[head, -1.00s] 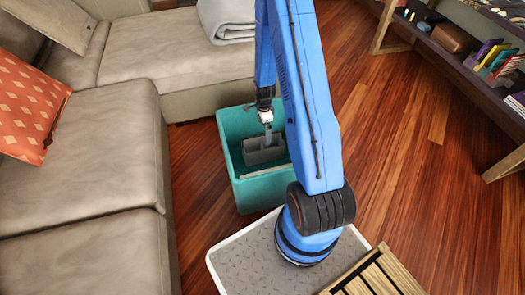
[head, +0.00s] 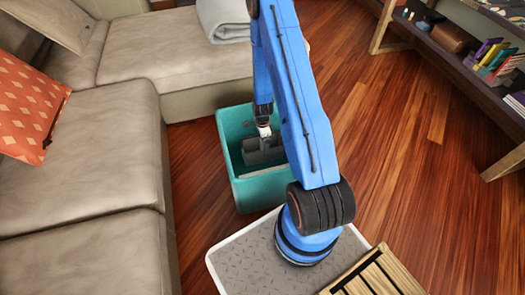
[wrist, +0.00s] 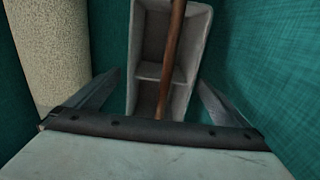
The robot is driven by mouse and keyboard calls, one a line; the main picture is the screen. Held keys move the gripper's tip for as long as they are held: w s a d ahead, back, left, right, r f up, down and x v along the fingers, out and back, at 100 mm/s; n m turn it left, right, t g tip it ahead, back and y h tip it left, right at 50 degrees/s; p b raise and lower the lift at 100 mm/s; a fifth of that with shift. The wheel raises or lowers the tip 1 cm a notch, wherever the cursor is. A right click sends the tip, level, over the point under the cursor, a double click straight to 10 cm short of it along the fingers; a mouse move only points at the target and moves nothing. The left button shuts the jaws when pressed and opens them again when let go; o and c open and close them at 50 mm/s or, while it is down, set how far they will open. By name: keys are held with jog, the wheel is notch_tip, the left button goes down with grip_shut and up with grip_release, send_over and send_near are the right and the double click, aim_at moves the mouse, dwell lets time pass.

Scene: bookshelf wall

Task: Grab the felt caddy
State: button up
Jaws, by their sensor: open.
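The felt caddy (head: 252,157) is grey and sits inside a teal bin (head: 262,190) on the floor. In the wrist view the caddy (wrist: 153,40) appears as an open box with a divider and a brown rod-like handle (wrist: 173,55) running lengthwise over it. My gripper (head: 265,146) reaches down into the bin from above. In the wrist view my gripper (wrist: 158,78) is open, with one finger on each side of the caddy's near end and the handle between them. Contact with the caddy cannot be told. The caddy's underside is hidden.
The teal bin walls (wrist: 265,60) stand close on both sides. A pale cylinder-like thing (wrist: 58,50) lies left of the caddy inside the bin. A beige sofa (head: 95,165) borders the bin's left and back. Open wooden floor (head: 410,190) lies right, before a shelf (head: 470,65).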

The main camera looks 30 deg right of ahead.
jog(key=shift+f, duration=0.85)
jog(key=c, duration=1.6)
jog(key=shift+r, duration=0.15)
jog(key=shift+c, duration=0.2)
